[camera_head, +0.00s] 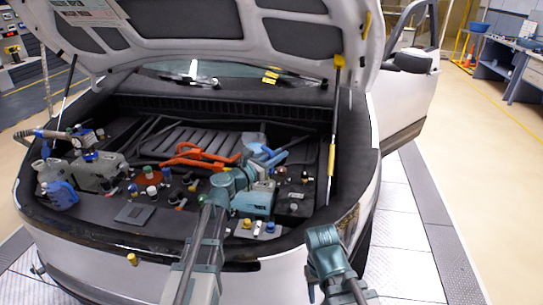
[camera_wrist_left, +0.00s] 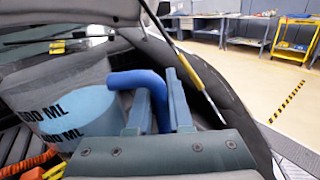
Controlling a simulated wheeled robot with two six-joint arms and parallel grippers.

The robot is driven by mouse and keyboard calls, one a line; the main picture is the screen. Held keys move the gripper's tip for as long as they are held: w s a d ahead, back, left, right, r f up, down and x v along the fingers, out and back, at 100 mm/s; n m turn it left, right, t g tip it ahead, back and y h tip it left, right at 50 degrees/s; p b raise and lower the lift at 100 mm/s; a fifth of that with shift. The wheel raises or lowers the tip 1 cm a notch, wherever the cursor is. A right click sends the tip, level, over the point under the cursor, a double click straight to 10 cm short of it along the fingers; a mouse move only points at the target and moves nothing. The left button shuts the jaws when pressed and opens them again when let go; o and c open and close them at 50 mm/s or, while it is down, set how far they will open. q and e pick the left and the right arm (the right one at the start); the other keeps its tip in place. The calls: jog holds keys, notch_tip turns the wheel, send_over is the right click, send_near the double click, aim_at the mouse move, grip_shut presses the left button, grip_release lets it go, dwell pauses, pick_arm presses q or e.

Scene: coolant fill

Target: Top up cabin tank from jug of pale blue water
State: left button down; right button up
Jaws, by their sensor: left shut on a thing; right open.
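The clear jug (camera_wrist_left: 60,85) fills the left of the left wrist view, with pale blue water (camera_wrist_left: 95,108) in it and dark "ML" marks. Its blue handle (camera_wrist_left: 138,79) is between the two fingers of my left gripper (camera_wrist_left: 158,110), which is shut on it. In the head view, the jug (camera_head: 253,139) is small and partly hidden behind my left gripper (camera_head: 263,163), over the right half of the engine bay. My right arm comes in at the lower right; its gripper fingers do not show. I cannot tell which tank is the cabin tank.
Several caps, including a red-topped one (camera_head: 150,173), and a grey tank (camera_head: 98,172) crowd the bay's left side. Orange hoses (camera_head: 200,153) cross the middle. The raised hood (camera_head: 230,25) hangs above, with a yellow-and-black prop (camera_head: 333,140) at right.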

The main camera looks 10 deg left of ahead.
pick_arm(q)
jog(key=shift+r, duration=0.1)
notch_tip(320, 180, up, 2)
jog(key=n+p, duration=0.2)
jog(key=n, duration=0.3)
jog(key=shift+s+d, duration=0.15)
jog(key=shift+r+n+p, duration=0.4)
jog(key=shift+n+p, duration=0.05)
jog(key=shift+n, duration=0.35)
jog(key=shift+w+a+r+n+p, duration=0.15)
jog(key=shift+a+n+p, duration=0.05)
jog(key=shift+n, duration=0.3)
jog(key=shift+w+a+r+n+p, duration=0.1)
jog(key=shift+a+r+n+p, duration=0.05)
jog(key=shift+n, duration=0.35)
dwell(1.7)
jog(key=shift+w+a+r+n, duration=0.1)
jog(key=shift+w+a+n, duration=0.15)
jog(key=shift+n, duration=0.4)
jog(key=shift+w+a+n, duration=0.1)
jog(key=shift+a+n, duration=0.2)
jog(key=shift+n, duration=0.35)
dwell(2.3)
